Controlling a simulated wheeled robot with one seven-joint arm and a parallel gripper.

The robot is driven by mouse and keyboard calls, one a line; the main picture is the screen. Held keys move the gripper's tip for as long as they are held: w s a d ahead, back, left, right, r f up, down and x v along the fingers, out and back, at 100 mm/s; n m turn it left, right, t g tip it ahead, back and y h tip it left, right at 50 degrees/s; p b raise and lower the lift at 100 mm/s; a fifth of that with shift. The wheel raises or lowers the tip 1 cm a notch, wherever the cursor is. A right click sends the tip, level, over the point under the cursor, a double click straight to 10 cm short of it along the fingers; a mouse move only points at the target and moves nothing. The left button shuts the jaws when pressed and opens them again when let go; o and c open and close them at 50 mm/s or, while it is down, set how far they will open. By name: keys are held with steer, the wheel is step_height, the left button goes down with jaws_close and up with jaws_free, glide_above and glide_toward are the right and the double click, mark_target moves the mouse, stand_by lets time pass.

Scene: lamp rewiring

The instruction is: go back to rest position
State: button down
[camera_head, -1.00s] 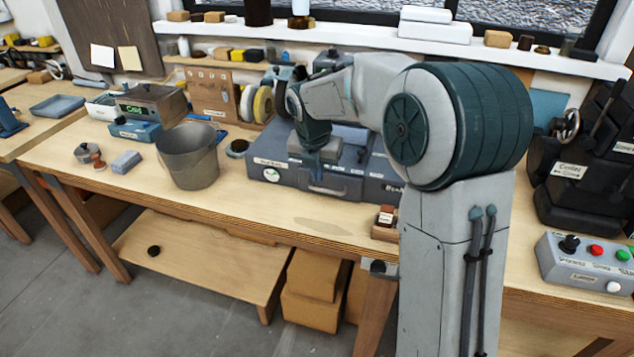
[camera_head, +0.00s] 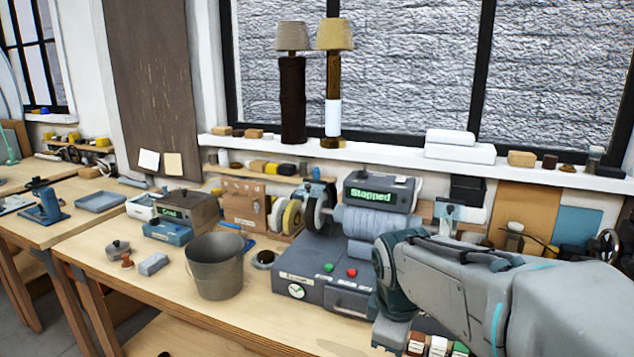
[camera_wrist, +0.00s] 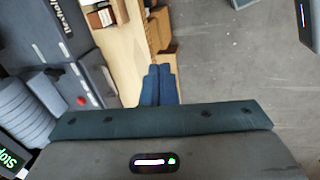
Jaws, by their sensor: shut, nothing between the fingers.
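In the wrist view my gripper (camera_wrist: 158,84) is shut, its two blue fingers side by side with nothing held. They point down past the bench's front edge, over or near the grey floor. In the head view my arm reaches in from the lower right and bends down at the wrist. My gripper (camera_head: 390,334) shows there only in part, in front of the grey machine's right end; its fingertips are hard to make out.
The grey machine (camera_head: 290,290) with a "Stopped" display (camera_head: 370,195) stands close to my wrist. A metal bucket (camera_head: 215,280) stands to its left. Small boxes (camera_head: 438,345) lie beside my gripper. Two lamps (camera_head: 333,90) stand on the sill (camera_head: 370,160). Open floor (camera_wrist: 225,60) shows at right.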

steer(key=s+d+f+m+y, duration=0.1)
steer(key=s+d+f+m, duration=0.1)
steer(key=s+m, duration=0.9)
steer(key=shift+f+m, duration=0.2)
steer(key=shift+m, duration=0.5)
steer(key=shift+s, duration=0.1)
